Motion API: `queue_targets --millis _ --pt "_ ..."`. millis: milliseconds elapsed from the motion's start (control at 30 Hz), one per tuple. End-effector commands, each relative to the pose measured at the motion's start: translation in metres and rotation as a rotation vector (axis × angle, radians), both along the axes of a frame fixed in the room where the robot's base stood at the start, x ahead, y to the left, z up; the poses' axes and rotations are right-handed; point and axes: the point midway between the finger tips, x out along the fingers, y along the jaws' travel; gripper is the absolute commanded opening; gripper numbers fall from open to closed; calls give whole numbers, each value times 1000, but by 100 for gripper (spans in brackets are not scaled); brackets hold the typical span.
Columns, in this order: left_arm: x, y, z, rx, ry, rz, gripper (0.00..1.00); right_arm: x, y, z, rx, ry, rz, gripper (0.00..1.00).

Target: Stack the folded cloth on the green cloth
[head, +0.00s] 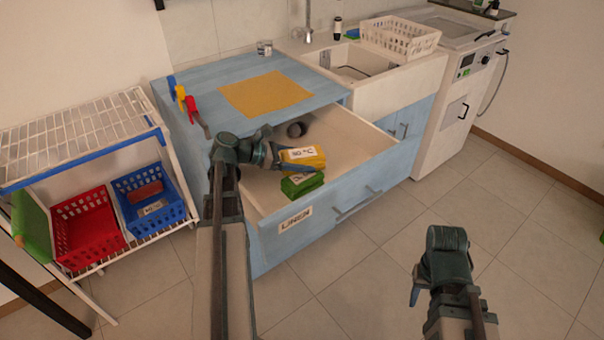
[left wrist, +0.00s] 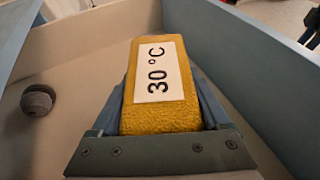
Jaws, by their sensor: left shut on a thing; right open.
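The folded cloth (head: 305,154) is a yellow block with a white label. In the left wrist view the folded cloth (left wrist: 158,108) sits between both fingers and its label reads 30 °C. My left gripper (head: 274,156) is shut on it inside the open drawer. The green cloth (head: 302,186) is a folded block, also labelled, in the drawer near its front. The yellow cloth appears just behind and above it; I cannot tell whether they touch. The green cloth does not show in the left wrist view. My right gripper (head: 425,290) is open and empty, over the floor.
The open drawer (head: 372,157) has raised walls and a LINEN label on its front. A dark round thing (head: 296,129) lies in it, at left in the wrist view. An orange mat (head: 265,94) covers part of the blue counter. Red (head: 85,228) and blue (head: 150,200) baskets stand left.

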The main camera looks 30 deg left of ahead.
Motion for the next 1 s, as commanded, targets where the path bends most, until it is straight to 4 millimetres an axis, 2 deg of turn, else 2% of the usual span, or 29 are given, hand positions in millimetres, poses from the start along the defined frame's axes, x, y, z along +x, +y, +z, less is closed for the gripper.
queue_targets --millis 300,733,767,867,1000 --pt "0 0 -37 0 0 0 20 0 0 -37 0 0 0 45" --pt "0 0 -40 0 0 0 20 0 0 -40 0 0 0 45" --pt "0 0 -40 0 0 0 81 0 0 -40 0 0 0 45" --pt "0 0 -39 0 0 0 99 0 0 -39 0 0 0 45" --pt "0 0 -39 0 0 0 100 0 0 -39 0 0 0 45"
